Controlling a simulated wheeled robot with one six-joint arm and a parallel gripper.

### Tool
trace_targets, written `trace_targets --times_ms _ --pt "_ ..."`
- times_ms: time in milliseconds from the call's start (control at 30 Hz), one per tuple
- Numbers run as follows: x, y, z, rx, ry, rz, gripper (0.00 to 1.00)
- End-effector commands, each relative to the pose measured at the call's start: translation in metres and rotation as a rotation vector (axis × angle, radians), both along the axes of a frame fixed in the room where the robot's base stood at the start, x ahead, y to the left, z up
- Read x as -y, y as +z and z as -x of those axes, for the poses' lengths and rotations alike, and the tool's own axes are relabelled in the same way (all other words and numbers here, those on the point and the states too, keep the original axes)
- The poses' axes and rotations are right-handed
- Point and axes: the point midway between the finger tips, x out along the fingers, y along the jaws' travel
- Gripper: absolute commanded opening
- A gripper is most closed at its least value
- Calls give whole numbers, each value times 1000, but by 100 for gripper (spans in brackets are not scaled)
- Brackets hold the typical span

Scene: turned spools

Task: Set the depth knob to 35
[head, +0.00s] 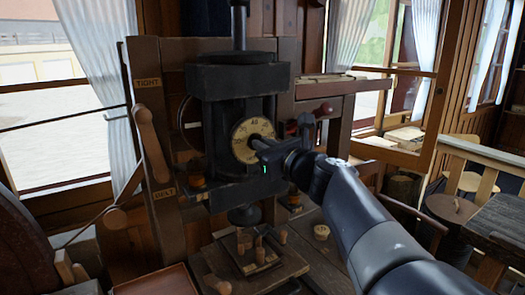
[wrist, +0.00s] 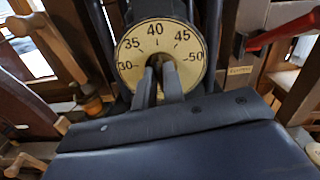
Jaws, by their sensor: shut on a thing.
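The depth dial (head: 243,142) is a round cream plate with black numbers on the front of a dark machine head. In the wrist view the dial (wrist: 133,52) reads 30, 35, 40, 45 and 50 from left to right, with 40 at the top. The depth knob is at the dial's centre, mostly hidden by my fingers. My gripper (wrist: 160,72) is shut on it, its two narrow fingers pointing at the dial's middle. In the head view my gripper (head: 262,143) reaches the dial from the right. I cannot make out a pointer or which number is set.
A wooden lever (head: 150,140) stands left of the dial, between the TIGHT and BELT labels. A red-handled lever (head: 322,110) is to the right; its red handle also shows in the wrist view (wrist: 282,31). Below is a wooden work table (head: 258,262) with small pegs.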

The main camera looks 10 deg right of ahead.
Motion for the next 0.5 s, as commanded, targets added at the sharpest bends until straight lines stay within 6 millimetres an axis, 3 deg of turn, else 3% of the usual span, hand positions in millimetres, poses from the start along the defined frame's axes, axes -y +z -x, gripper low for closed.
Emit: trace_targets --times_ms 500 --pt "-2 -4 1 123 -1 373 0"
